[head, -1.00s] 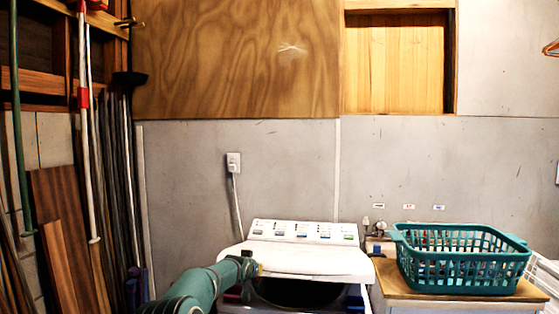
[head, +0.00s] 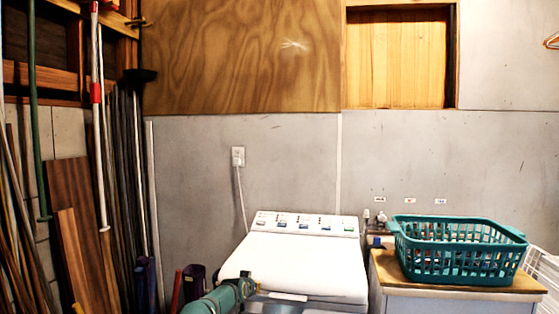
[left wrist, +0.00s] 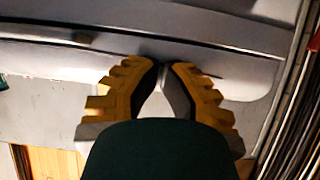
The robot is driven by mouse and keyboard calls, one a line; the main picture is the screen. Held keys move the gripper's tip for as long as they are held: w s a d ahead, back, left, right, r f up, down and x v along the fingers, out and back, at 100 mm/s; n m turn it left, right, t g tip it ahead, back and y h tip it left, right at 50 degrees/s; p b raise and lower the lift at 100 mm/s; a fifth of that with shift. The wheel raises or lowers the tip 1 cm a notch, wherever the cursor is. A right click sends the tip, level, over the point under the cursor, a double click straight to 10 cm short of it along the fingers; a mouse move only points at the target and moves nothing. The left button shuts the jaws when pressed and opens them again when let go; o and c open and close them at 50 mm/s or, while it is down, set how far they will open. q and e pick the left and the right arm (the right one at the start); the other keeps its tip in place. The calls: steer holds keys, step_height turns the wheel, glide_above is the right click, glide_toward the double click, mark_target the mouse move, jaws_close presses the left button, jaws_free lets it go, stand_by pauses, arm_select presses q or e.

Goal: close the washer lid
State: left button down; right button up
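The washer (head: 318,226) stands against the back wall in the head view. Its white lid (head: 300,262) lies down flat over the top, and no dark opening shows. My left arm comes in from the lower left, with its green wrist (head: 238,287) at the lid's front left corner. In the left wrist view my left gripper (left wrist: 165,66) has its yellow and grey fingertips drawn close together, with nothing seen between them. Pale grey washer surfaces lie just beyond the tips; I cannot tell whether they touch. My right gripper is not in view.
A teal laundry basket (head: 460,254) sits on a wood-topped cabinet (head: 393,270) right of the washer. Boards and poles (head: 75,215) lean at the left. A power cord (head: 242,200) hangs from a wall outlet behind the washer.

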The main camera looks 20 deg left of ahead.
arm_select(q)
steer(key=shift+f, duration=0.2)
stand_by(0.4)
step_height(320, 180, up, 5)
steer(key=shift+r+p, duration=0.1)
steer(key=shift+p, duration=0.55)
steer(key=shift+s+d+f, duration=0.1)
steer(key=shift+s+f, duration=0.25)
steer(key=shift+f, duration=0.35)
steer(key=s+d+f, duration=0.1)
steer(key=s+f, duration=0.4)
steer(key=s, duration=0.2)
steer(key=shift+d+f, duration=0.15)
steer(key=shift+f, duration=0.2)
